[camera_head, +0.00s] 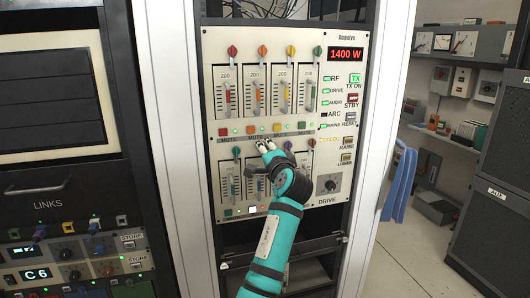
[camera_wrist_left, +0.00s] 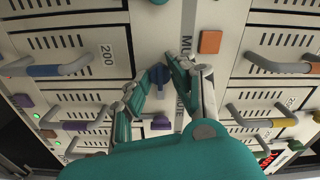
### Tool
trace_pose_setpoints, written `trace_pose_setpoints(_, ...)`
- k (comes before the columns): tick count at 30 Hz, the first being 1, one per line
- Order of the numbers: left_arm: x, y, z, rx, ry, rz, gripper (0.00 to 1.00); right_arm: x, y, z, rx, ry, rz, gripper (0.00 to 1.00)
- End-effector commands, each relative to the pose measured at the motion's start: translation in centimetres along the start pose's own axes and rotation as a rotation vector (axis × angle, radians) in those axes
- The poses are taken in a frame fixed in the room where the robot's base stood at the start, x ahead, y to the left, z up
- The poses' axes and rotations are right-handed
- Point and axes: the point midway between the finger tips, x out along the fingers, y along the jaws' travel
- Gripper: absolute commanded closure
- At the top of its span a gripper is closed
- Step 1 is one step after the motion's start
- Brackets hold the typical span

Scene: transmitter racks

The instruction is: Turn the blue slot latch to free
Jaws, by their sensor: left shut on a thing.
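The blue slot latch (camera_wrist_left: 158,75) shows between the fingers of my left gripper (camera_wrist_left: 155,88) in the left wrist view. The fingers are shut on it, one on each side. In the head view my left gripper (camera_head: 266,146) is at the top of the lower row of slots on the pale transmitter panel (camera_head: 213,165). There the hand hides the latch. How far the latch is turned cannot be told. My right gripper is not in view.
Close by are slot handles, including a blue-banded handle (camera_wrist_left: 45,70), and an orange square button (camera_wrist_left: 210,42). A green latch (camera_head: 236,151) and a purple latch (camera_head: 312,143) are in the same row. The white rack frame (camera_head: 172,150) stands left of the panel.

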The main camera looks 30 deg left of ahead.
Motion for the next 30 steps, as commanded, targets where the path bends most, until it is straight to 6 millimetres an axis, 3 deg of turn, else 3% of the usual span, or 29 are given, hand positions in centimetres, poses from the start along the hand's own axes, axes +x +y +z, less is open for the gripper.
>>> trace_pose_setpoints(3,0.0,0.1,0.0,0.0,-0.001,0.002,1.0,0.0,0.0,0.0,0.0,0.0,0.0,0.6)
trace_pose_setpoints(4,0.0,0.1,0.0,0.0,-0.001,0.002,0.74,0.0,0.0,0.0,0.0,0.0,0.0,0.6)
trace_pose_setpoints(9,0.0,0.1,0.0,0.001,0.0,0.001,0.55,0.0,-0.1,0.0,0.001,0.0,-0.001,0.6)
trace_pose_setpoints(20,-0.9,0.1,0.0,0.001,0.002,0.0,0.55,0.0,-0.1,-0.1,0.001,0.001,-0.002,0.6)
trace_pose_setpoints(30,-7.8,0.2,-0.1,0.0,0.002,0.002,0.55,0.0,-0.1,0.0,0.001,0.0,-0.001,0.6)
